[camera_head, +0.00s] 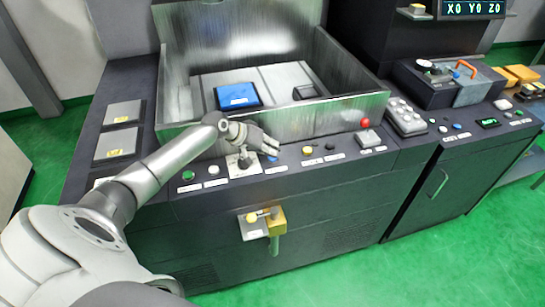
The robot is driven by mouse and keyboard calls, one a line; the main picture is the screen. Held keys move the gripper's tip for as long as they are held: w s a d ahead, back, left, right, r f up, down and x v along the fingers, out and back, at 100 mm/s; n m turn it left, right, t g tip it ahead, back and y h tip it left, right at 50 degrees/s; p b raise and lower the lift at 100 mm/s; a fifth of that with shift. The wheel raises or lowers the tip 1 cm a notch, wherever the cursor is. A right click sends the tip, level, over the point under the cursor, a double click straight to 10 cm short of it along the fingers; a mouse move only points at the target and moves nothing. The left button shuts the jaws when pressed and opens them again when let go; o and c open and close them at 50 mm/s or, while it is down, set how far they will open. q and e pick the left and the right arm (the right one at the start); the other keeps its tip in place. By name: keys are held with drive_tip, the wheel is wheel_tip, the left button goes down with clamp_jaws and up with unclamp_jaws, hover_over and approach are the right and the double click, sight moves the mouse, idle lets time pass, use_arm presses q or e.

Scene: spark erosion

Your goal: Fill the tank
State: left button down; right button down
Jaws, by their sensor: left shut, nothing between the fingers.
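The tank (350,64) is an open metal-walled box on top of the dark machine. A blue block (237,96) sits on the grey plate inside it. My left gripper (277,149) is shut and empty at the front control panel, just below the tank's front wall. I cannot tell whether the fingers touch that knob. A yellow valve-like fitting (276,217) is on the machine's front below the panel. My right gripper does not show.
The panel bears a green button (188,175), a yellow knob (307,150) and a red button (365,123). A grey keypad (405,116) is to the right. A second cabinet (445,180) stands at the right. Green floor (350,268) is clear in front.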

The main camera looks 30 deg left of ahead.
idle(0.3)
use_arm(q)
drive_tip(key=shift+r+p, duration=0.8)
drive_tip(key=shift+p, duration=0.05)
drive_tip(key=shift+r, duration=0.15)
wheel_tip(320, 180, up, 5)
drive_tip(key=p, duration=0.4)
idle(0.5)
